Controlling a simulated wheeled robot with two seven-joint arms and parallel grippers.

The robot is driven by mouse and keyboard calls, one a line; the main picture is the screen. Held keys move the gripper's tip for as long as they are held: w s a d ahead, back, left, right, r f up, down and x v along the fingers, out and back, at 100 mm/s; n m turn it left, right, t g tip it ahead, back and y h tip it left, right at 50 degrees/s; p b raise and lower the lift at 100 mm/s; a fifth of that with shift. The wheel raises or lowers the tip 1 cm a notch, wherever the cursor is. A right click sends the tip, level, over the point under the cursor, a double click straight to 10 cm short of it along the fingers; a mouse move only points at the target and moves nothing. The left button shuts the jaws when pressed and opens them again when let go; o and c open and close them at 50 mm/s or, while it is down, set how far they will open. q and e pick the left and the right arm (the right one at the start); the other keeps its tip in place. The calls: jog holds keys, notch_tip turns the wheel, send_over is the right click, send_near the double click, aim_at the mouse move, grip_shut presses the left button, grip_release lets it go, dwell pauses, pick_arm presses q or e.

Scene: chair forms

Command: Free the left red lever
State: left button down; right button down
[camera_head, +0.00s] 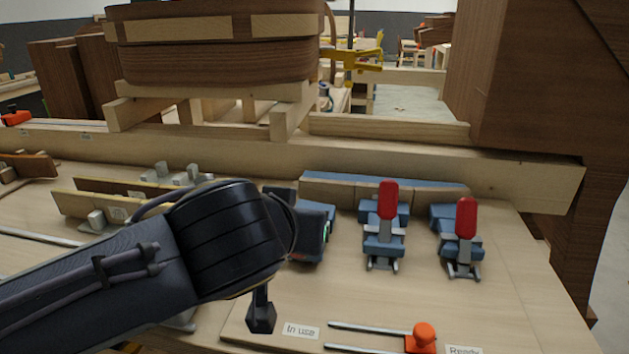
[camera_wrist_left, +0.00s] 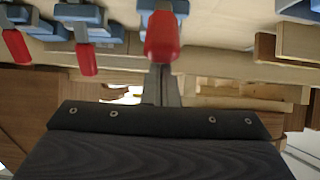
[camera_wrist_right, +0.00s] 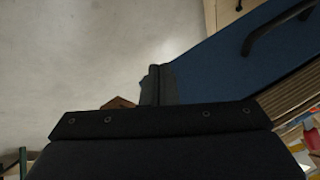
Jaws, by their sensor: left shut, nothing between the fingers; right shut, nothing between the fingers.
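Three red levers on blue clamps show in the left wrist view, which looks upside down against the head view. The left red lever (camera_wrist_left: 162,38) is nearest, straight beyond the tips of my left gripper (camera_wrist_left: 160,78), which is shut and empty. I cannot tell whether they touch. In the head view my left arm hides this lever; part of its blue clamp (camera_head: 316,212) shows. The middle red lever (camera_head: 387,200) and right red lever (camera_head: 466,217) stand upright there. My right gripper (camera_wrist_right: 152,85) is shut and empty, away from the levers, over floor beside a blue surface.
A bent wooden form (camera_head: 220,65) rests on blocks behind a long wooden beam (camera_head: 400,155). An orange knob (camera_head: 424,333) sits on metal rails between "In use" (camera_head: 301,331) and "Ready" (camera_head: 465,350) labels. The board right of the right lever is clear.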

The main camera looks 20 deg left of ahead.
pick_arm(q)
jog(key=shift+s+f, duration=0.15)
jog(key=shift+f, duration=0.05)
